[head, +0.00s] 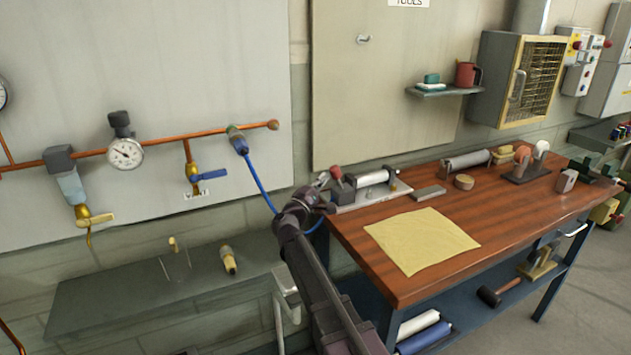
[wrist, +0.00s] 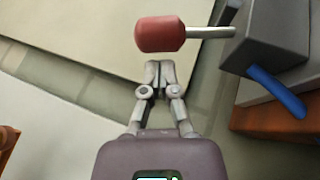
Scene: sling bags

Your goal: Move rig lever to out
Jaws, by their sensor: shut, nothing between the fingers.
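The rig (head: 372,184) is a silver cylinder on a grey base at the bench's back left corner. Its lever has a red knob (head: 336,172), which sticks out at the rig's left end. In the wrist view the red knob (wrist: 160,34) sits on a metal rod that runs right to a dark grey block (wrist: 268,38). My gripper (head: 322,179) is beside the knob in the head view. In the wrist view my gripper (wrist: 160,66) is shut and empty, its tips just below the knob with a small gap in the picture. Depth between them is hard to tell.
The wooden bench (head: 350,238) carries a yellow cloth (head: 422,240), a grey block (head: 429,192) and several tools farther right. A blue hose (head: 262,185) hangs from the copper pipe and passes behind my arm. A blue part (wrist: 277,91) juts out right of my fingers.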

